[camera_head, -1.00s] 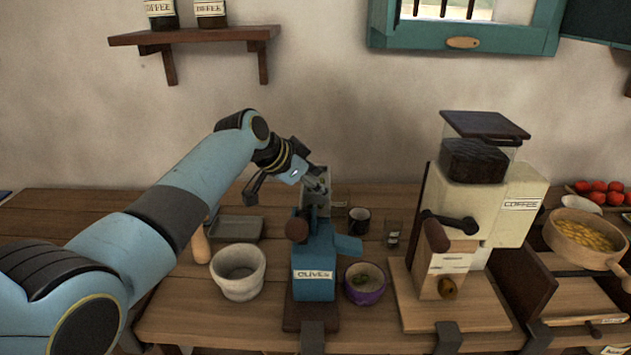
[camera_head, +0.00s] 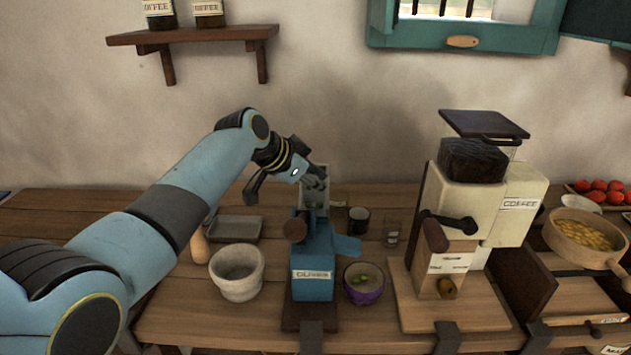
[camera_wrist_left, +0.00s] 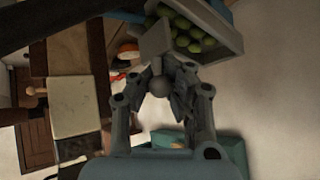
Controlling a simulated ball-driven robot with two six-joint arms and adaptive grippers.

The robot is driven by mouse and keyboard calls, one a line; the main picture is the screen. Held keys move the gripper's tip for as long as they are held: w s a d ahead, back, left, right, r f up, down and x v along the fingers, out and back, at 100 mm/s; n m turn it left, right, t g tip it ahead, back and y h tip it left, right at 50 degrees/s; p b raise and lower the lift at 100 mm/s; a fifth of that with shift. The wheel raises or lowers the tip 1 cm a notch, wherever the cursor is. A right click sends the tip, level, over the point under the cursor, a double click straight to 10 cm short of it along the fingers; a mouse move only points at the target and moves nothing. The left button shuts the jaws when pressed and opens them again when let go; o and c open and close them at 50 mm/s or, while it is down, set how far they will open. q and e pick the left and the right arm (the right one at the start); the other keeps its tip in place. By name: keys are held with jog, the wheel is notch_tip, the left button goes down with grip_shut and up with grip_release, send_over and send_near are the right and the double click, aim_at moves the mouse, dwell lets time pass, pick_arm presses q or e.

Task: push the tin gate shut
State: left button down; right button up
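The blue tin (camera_head: 312,285) labelled for olives stands on a dark base at the middle of the counter. A brown knob (camera_head: 295,231) sits at its upper left. A blue flap (camera_head: 348,246) juts out to its right and may be the gate; I cannot tell for sure. A grey tray-like hopper (camera_head: 316,208) rises behind the tin; the left wrist view shows green olives in it (camera_wrist_left: 194,37). My left gripper (camera_head: 316,182) is at the hopper's upper part. Its fingers converge in the wrist view (camera_wrist_left: 174,70) and look shut, near a round grey knob (camera_wrist_left: 159,86). Contact is unclear.
A purple bowl (camera_head: 363,294) with olives stands right of the tin. A white mortar (camera_head: 238,286) and a grey tray (camera_head: 235,229) are at left. A dark cup (camera_head: 358,220) and a glass (camera_head: 392,232) stand behind. The coffee dispenser (camera_head: 519,214) is at right.

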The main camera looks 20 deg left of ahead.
aim_at(312, 194)
pick_arm(q)
jog(key=shift+s+a+f, duration=0.15)
jog(key=shift+f, duration=0.1)
notch_tip(312, 194, down, 3)
jog(key=shift+r+b, duration=0.1)
jog(key=shift+b, duration=0.95)
jog(key=c, duration=1.2)
grip_release()
jog(key=shift+s+a+r, duration=0.2)
jog(key=shift+s, duration=0.15)
jog(key=shift+c, duration=0.2)
jog(key=shift+o, duration=0.3)
jog(key=shift+w, duration=0.15)
jog(key=shift+w+d+r, duration=0.1)
